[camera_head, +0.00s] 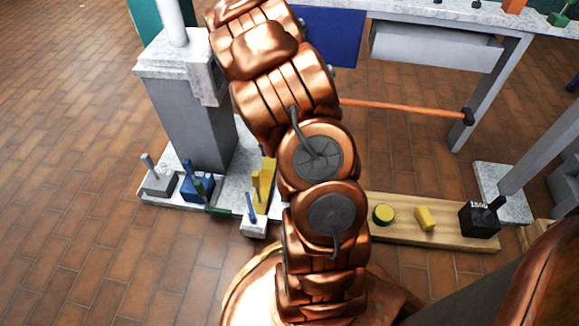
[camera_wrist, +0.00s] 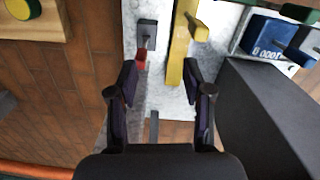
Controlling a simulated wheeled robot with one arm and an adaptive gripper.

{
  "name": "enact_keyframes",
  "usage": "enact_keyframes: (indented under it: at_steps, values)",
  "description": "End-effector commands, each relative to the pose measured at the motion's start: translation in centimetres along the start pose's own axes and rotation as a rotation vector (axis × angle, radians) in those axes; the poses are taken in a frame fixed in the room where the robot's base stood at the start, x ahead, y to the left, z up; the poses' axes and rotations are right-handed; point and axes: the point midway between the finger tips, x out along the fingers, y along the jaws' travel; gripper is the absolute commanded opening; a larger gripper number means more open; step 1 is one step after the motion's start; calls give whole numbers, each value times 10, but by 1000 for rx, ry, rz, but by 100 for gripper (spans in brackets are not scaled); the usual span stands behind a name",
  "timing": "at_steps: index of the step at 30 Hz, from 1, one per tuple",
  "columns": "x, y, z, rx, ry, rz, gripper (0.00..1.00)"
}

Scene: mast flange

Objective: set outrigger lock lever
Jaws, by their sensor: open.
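My gripper (camera_wrist: 162,82) is open in the wrist view, its two dark fingers apart over a pale base plate (camera_wrist: 160,15). Nothing is held between them. A small dark grey block with a red-tipped lever (camera_wrist: 141,55) lies just beyond the left fingertip. A yellow lever piece (camera_wrist: 178,65) stands beyond the gap, nearer the right finger. In the head view a yellow piece (camera_head: 262,182), a blue block with a lever (camera_head: 197,186) and a grey block with a lever (camera_head: 158,182) stand on the plate. I cannot tell which is the outrigger lock lever. My arm hides the gripper there.
A grey pedestal (camera_head: 190,125) rises beside the levers; its dark side (camera_wrist: 262,105) is close right of the gripper in the wrist view. A wooden board (camera_head: 400,236) with several small pieces lies right of my arm. An orange bar (camera_head: 405,108) spans behind. Tiled floor is free at left.

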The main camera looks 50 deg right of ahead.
Motion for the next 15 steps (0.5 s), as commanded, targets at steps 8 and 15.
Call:
enact_keyframes:
  at_steps: [8,15]
  values:
    - [64,36,-49,116,36,-12,50]
    - [86,45,-62,147,51,-19,50]
